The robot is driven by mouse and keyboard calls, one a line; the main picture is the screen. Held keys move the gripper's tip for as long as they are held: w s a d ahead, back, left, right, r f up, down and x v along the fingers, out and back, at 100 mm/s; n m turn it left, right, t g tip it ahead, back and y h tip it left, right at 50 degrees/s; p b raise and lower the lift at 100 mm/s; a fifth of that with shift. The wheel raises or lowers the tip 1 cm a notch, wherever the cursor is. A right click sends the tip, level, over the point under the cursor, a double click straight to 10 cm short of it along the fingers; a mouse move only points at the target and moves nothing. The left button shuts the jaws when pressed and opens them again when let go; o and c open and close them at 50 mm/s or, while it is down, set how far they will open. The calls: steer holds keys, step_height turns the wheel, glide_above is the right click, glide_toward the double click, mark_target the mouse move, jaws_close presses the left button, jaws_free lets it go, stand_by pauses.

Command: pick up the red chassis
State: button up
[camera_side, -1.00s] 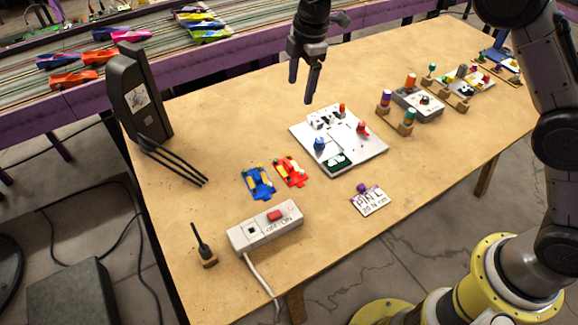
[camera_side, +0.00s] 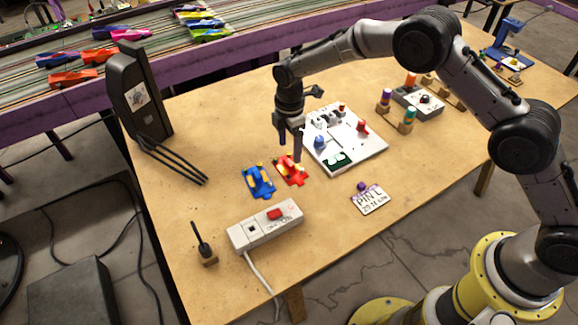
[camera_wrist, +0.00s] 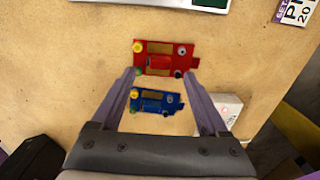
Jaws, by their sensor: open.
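The red chassis (camera_side: 291,170) lies flat on the wooden table, right beside the blue chassis (camera_side: 259,182). In the wrist view the red chassis (camera_wrist: 165,58) shows ahead of the fingers, centred between them, and the blue chassis (camera_wrist: 156,101) lies between the fingers in the picture, nearer the palm. My gripper (camera_side: 290,150) points down just above the red chassis, with its fingers near the chassis's far edge in the side view. In the wrist view my gripper (camera_wrist: 160,75) has its two fingers spread wide with nothing held.
A white board (camera_side: 355,150) with colored knobs stands just right of the gripper. A white switch box (camera_side: 265,226) lies in front. A black tower (camera_side: 138,95) with several prongs stands left. A "PIN L" card (camera_side: 370,200) lies at right.

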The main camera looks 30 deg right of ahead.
mark_target(289, 162)
step_height(289, 162, down, 5)
steer(key=shift+a+f, duration=0.1)
jaws_close()
stand_by(0.5)
